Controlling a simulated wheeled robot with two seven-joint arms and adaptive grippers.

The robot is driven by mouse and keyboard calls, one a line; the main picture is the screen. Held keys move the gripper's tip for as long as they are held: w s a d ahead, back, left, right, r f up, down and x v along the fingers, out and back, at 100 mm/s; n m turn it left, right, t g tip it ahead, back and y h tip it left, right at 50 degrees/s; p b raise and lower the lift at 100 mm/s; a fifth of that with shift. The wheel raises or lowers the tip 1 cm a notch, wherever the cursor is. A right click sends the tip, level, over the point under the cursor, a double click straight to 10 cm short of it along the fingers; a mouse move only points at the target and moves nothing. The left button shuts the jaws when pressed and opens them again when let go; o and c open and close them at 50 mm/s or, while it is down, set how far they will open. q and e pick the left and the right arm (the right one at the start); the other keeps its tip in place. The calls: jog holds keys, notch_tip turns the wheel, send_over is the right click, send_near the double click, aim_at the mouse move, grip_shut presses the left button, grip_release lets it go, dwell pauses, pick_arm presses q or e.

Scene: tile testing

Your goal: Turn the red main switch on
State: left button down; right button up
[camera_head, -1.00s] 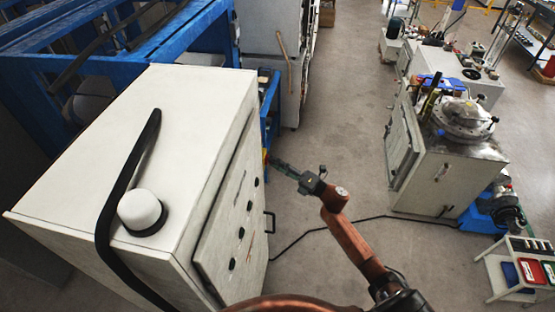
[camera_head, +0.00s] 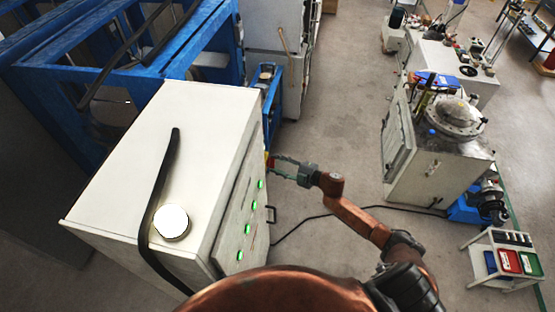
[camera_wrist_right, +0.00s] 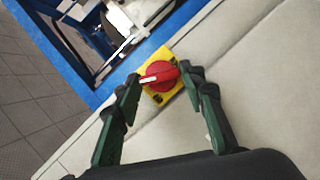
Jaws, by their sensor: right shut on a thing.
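The red main switch (camera_wrist_right: 165,78) is a round red knob on a yellow plate (camera_wrist_right: 159,60), on the side of the pale cabinet (camera_head: 195,115). In the right wrist view its handle lies nearly level across the picture, tilted slightly, with a white mark at its left end. My right gripper (camera_wrist_right: 160,74) is shut on the handle, one finger at each end. In the head view the right gripper (camera_head: 276,167) reaches the cabinet's side from the right, and the switch is only a small red spot (camera_head: 269,160). My left gripper is not in view.
The cabinet carries several lit green buttons (camera_head: 247,229) and a glowing white dome lamp (camera_head: 172,222) on top, beside a black cable (camera_head: 160,185). A blue frame (camera_head: 140,45) stands behind. Open floor (camera_head: 335,110) lies to the right, with another machine (camera_head: 440,150) beyond.

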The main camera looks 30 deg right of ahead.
jog(key=shift+w+d+r+m+g+p, duration=0.1)
jog(key=shift+m+g+p, duration=0.25)
jog(key=shift+m+p, duration=0.35)
jog(key=shift+r+m+g+p, duration=0.1)
jog(key=shift+m+g+p, duration=0.35)
jog(key=shift+p, duration=0.3)
jog(key=shift+f, duration=0.1)
jog(key=o, duration=1.2)
jog(key=shift+c, duration=0.2)
jog(key=v, duration=1.2)
jog(key=shift+f, duration=0.2)
